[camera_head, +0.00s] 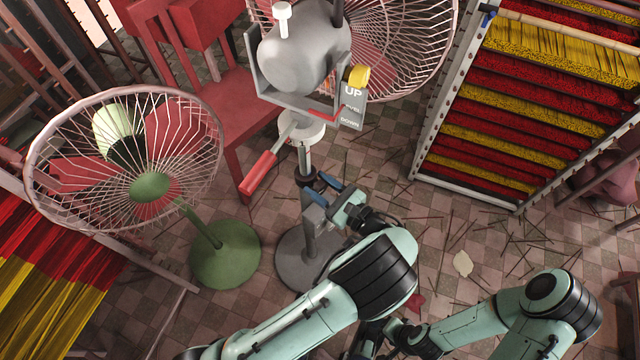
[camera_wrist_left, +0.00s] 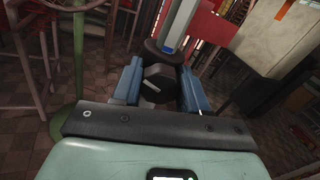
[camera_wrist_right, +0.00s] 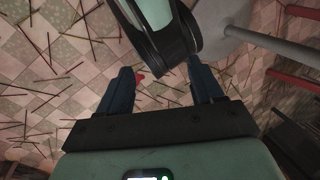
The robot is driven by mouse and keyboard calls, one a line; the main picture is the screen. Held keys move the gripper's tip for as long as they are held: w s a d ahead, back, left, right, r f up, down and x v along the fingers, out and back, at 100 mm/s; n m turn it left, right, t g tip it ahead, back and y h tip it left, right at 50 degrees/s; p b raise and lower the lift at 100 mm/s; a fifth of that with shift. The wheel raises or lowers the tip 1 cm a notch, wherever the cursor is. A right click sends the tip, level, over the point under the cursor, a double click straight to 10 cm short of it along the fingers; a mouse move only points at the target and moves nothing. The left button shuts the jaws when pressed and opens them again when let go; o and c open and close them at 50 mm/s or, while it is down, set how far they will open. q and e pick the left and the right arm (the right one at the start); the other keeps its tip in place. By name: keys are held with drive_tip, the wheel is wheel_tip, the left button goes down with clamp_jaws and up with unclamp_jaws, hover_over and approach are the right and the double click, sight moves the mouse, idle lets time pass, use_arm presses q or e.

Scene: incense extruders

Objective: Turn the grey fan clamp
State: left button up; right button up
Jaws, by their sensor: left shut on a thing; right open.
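The grey fan (camera_head: 300,60) stands in the middle of the head view on a grey pole and round base (camera_head: 300,262). A label reading UP, LEVEL and DOWN (camera_head: 352,108) hangs beside its housing, and a red-handled lever (camera_head: 258,172) slants down to the left. My left gripper (camera_head: 324,190) is at the pole below the lever. In the left wrist view its blue fingers are shut on a dark clamp knob (camera_wrist_left: 160,84), one finger on each side. My right gripper (camera_wrist_right: 163,88) is open and empty over the floor; an arm link hides part of its view.
A green fan (camera_head: 224,252) with a wire cage stands at the left. A red chair (camera_head: 240,105) is behind the grey fan. A rack of red and yellow incense (camera_head: 520,110) stands at the right. Thin sticks (camera_head: 500,235) lie scattered on the tiled floor.

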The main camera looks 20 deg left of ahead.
use_arm(q)
drive_tip(key=m+p, duration=0.2)
drive_tip(key=p, duration=0.1)
drive_tip(key=shift+w+r, duration=0.1)
drive_tip(key=shift+r, duration=0.25)
drive_tip(key=shift+m+p, duration=0.35)
drive_tip(key=shift+m, duration=0.05)
drive_tip(key=shift+w+d+f+m+p, duration=0.1)
drive_tip(key=shift+m+p, duration=1.3)
drive_tip(key=shift+m, duration=0.2)
use_arm(e)
drive_tip(key=s+a+r+g, duration=0.1)
drive_tip(key=s+r+g, duration=0.1)
drive_tip(key=s+r, duration=0.3)
drive_tip(key=shift+a+r+y, duration=0.3)
drive_tip(key=shift+r, duration=0.55)
drive_tip(key=shift+s, duration=0.15)
use_arm(q)
drive_tip(key=o, duration=0.9)
drive_tip(key=shift+o, duration=0.5)
drive_tip(key=shift+f, duration=0.1)
